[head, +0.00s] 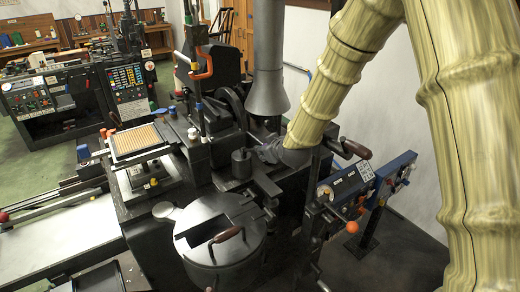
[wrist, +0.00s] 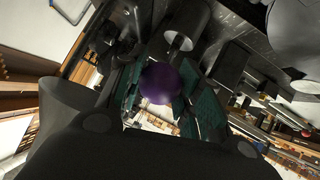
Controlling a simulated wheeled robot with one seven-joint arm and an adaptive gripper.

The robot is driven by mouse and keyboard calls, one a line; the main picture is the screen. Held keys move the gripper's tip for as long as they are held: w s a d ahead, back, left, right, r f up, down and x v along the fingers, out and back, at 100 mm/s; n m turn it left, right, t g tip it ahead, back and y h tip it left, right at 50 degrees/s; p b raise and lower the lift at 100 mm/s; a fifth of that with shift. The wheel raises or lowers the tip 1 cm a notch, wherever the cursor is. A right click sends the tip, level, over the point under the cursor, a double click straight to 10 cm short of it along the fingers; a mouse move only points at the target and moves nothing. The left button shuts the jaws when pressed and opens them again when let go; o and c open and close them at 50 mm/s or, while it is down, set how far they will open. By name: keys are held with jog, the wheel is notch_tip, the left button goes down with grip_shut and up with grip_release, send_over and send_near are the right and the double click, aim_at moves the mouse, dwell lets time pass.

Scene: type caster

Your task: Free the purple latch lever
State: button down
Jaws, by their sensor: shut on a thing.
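The purple latch lever shows in the wrist view as a round, dark purple knob (wrist: 160,83). My gripper (wrist: 162,98) has its dark green finger pads on both sides of this knob and is shut on it. The rest of the lever is hidden behind the knob and the fingers. In the head view my gripper (head: 270,151) is at the end of my arm, low among the dark machine parts. The purple knob cannot be made out there.
The dark casting machine (head: 150,240) surrounds my gripper. A round lidded pot (head: 220,245) with a brown handle stands in front, and a grey funnel-shaped pipe (head: 268,85) hangs behind. A blue control panel (head: 365,182) and a brown-handled lever (head: 357,149) are to the right.

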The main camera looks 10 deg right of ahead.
jog(key=shift+w+r, duration=0.15)
jog(key=shift+r, duration=0.15)
jog(key=c, duration=0.9)
grip_release()
jog(key=shift+c, duration=0.2)
jog(key=shift+f, duration=0.1)
jog(key=v, duration=1.2)
